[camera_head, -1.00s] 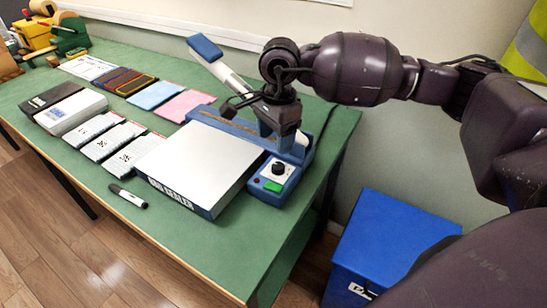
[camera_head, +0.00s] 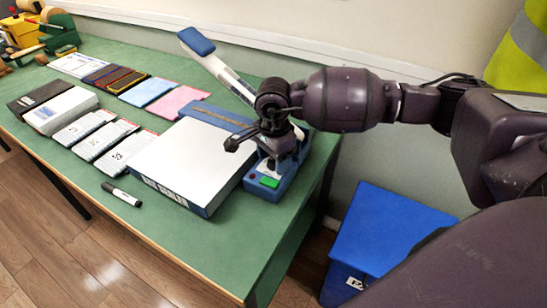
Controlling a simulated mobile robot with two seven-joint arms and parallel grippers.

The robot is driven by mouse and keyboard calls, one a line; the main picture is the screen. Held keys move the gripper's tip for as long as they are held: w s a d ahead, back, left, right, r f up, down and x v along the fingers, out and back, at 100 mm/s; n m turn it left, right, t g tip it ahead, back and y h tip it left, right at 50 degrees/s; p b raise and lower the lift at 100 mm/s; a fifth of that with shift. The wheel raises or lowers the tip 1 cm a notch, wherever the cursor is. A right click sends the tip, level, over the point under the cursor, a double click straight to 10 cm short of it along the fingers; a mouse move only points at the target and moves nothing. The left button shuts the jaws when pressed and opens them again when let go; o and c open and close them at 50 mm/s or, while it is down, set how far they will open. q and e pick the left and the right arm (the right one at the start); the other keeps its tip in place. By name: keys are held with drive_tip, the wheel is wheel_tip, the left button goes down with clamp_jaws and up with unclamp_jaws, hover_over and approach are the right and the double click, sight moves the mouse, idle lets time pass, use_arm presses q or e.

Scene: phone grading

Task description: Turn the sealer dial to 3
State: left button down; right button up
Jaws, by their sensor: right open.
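The bag sealer (camera_head: 185,160) stands on the green table, with a white top plate, a blue base and its blue-tipped lever arm (camera_head: 215,62) raised. Its control panel has a green switch (camera_head: 269,182) and a small red light (camera_head: 250,184). The black dial on the panel is mostly hidden behind my right gripper (camera_head: 268,160), which points down over it, open. I cannot tell whether the fingers touch the dial, nor read its setting. My left gripper is not in view.
White labelled packets (camera_head: 100,140), a white box (camera_head: 60,112), pink (camera_head: 178,102) and blue (camera_head: 145,92) sheets lie left of the sealer. A black marker (camera_head: 122,194) lies near the front edge. A blue bin (camera_head: 385,235) stands on the floor at right.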

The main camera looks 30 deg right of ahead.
drive_tip(key=shift+f, duration=0.1)
drive_tip(key=shift+c, duration=0.3)
drive_tip(key=c, duration=0.8)
drive_tip(key=shift+c, duration=0.2)
